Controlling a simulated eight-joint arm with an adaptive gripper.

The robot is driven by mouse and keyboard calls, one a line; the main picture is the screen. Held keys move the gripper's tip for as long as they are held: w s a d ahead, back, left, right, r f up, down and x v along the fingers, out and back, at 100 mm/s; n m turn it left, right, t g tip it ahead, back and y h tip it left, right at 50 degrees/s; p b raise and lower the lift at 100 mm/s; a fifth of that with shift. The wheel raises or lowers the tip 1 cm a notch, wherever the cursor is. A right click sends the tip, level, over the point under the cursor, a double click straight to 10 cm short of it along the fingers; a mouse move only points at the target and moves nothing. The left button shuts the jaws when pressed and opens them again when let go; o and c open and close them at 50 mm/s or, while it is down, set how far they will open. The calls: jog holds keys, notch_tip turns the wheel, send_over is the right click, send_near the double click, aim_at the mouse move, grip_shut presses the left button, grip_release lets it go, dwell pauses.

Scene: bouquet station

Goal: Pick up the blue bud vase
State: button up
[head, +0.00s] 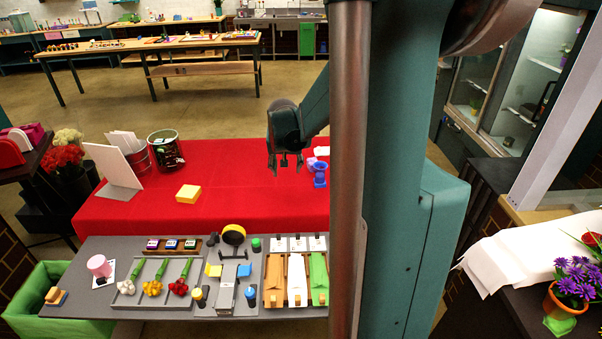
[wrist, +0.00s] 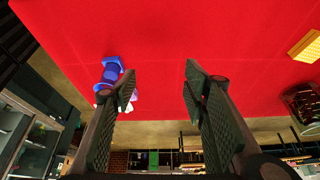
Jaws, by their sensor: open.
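The blue bud vase (head: 320,175) stands on the red-covered table, just right of my gripper in the head view and close to my column. My gripper (head: 285,168) points down above the red cloth, open and empty. In the wrist view the blue vase (wrist: 109,70) is to the left of the open fingers (wrist: 160,85), outside the gap between them. The left finger covers part of its lower side. Only red cloth shows between the fingertips.
Small pale purple and white items (head: 312,162) sit beside the vase. A yellow block (head: 188,194) lies on the red cloth (head: 245,190) farther left. A dark green bucket (head: 165,150) stands at the table's back left. A grey work table (head: 215,245) with flowers and tools is in front.

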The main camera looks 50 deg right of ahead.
aim_at(320, 173)
jog(key=s+d+f+m+p, duration=0.1)
jog(key=d+f, duration=0.2)
jog(key=d, duration=0.5)
jog(key=s+d+f+m+g+p, duration=0.1)
jog(key=d+f+p, duration=0.1)
jog(key=d, duration=0.6)
jog(key=shift+s+f+m, duration=0.2)
jog(key=shift+f+m, duration=0.2)
jog(key=shift+f, duration=0.3)
jog(key=shift+d, duration=0.1)
jog(key=shift+f, duration=0.15)
jog(key=shift+x, duration=1.15)
jog(key=shift+d, duration=0.1)
jog(key=shift+x, duration=2.55)
jog(key=shift+d, duration=0.15)
jog(key=c, duration=1.2)
